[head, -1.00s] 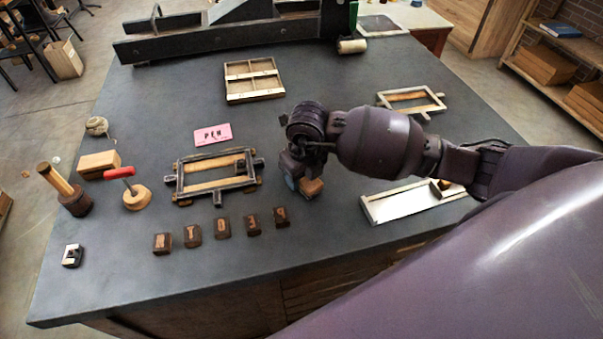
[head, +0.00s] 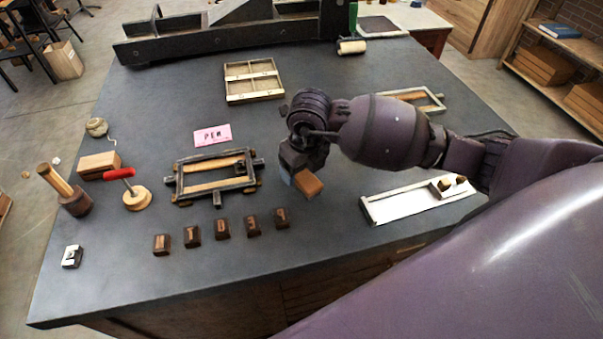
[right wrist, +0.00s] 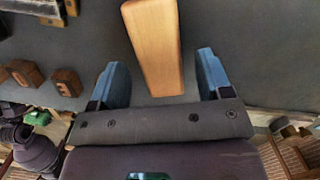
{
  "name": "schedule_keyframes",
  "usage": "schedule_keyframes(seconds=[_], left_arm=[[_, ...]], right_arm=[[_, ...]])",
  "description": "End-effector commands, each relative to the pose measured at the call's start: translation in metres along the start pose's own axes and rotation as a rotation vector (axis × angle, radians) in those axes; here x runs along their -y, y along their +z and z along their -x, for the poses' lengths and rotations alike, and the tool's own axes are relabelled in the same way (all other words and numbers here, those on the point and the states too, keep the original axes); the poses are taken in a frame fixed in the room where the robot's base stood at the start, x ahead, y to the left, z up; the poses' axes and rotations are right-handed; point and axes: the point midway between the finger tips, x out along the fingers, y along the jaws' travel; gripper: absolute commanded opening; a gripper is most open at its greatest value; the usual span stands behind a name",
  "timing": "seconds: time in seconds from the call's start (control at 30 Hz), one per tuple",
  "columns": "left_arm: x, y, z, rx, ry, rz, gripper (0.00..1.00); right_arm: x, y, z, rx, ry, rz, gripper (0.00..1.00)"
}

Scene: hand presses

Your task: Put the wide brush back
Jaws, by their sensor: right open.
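My right gripper (head: 292,172) hangs over the table right of the dark frame, with its blue-grey fingers pointing down. A plain wooden block-like piece (head: 309,183), perhaps the wide brush's handle, shows tilted beside the fingers. In the right wrist view the long tan wooden piece (right wrist: 153,45) reaches between the two open fingers (right wrist: 163,72), with a gap at each side. Any bristles are hidden. I cannot tell whether the piece touches the table. My left gripper is not in view.
Several brown letter blocks (head: 222,228) line the front. The dark frame (head: 213,178) lies behind them, with a pink card (head: 212,135) beyond. A white tray (head: 412,202) is at right. A red-handled tool (head: 130,187) and a mallet (head: 68,190) stand at left.

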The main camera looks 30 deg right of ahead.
Motion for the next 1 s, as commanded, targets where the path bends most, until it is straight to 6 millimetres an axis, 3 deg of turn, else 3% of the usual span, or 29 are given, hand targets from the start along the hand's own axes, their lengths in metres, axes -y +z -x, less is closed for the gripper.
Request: schedule_keyframes(seconds=[0.2, 0.4, 0.6, 1.0], left_arm=[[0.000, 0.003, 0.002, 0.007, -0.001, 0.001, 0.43], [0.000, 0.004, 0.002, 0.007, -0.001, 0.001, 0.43], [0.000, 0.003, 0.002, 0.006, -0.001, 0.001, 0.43], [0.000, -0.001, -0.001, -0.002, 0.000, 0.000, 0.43]], right_arm=[[0.001, 0.001, 0.045, 0.005, -0.002, 0.002, 0.72], [0.000, 0.001, 0.075, 0.004, -0.001, 0.001, 0.72], [0.000, 0.001, 0.088, 0.002, 0.001, 0.000, 0.72], [0.000, 0.000, 0.090, 0.001, 0.000, -0.001, 0.72]])
